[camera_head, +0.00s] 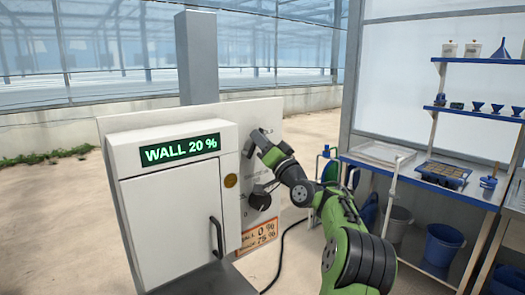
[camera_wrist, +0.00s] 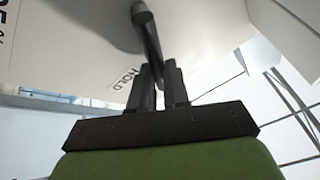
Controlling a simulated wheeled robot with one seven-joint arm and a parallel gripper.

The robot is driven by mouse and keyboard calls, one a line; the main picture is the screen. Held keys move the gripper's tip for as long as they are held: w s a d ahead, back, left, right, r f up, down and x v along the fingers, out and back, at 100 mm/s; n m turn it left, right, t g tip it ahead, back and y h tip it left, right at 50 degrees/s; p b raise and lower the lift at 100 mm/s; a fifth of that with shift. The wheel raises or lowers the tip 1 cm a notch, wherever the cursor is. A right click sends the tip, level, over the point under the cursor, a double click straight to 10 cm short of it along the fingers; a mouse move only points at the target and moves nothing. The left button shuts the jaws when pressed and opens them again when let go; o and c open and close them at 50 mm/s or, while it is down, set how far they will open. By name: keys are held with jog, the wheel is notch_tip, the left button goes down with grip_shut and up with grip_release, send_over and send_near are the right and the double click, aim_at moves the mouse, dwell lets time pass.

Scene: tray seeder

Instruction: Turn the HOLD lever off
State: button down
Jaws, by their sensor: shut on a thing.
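The HOLD lever (camera_wrist: 149,38) is a dark bar with a round end, set on a white panel. In the wrist view its bar runs down between the fingers of my gripper (camera_wrist: 162,88), which is shut on it. The HOLD label (camera_wrist: 125,77) is on the panel just left of the fingers. In the head view my gripper (camera_head: 266,146) is at the upper part of the panel, right of the white cabinet (camera_head: 170,225). The lever is hard to make out there, partly hidden by the gripper. The cabinet's display (camera_head: 180,149) reads "WALL 20 %".
A black knob (camera_head: 259,198) sits on the panel below my gripper. An orange-edged card (camera_head: 257,236) shows "WALL 0 %" and "75 %". A blue shelf bench (camera_head: 420,180) with trays, funnels and buckets stands to the right. Open floor lies left of the cabinet.

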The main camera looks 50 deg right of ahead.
jog(key=shift+n+y, duration=0.4)
jog(key=shift+n, duration=0.1)
jog(key=c, duration=1.1)
grip_release()
jog(key=shift+a, duration=0.1)
jog(key=b+v, duration=0.4)
jog(key=v, duration=1.1)
jog(key=shift+s+f, duration=0.2)
jog(key=shift+s, duration=0.1)
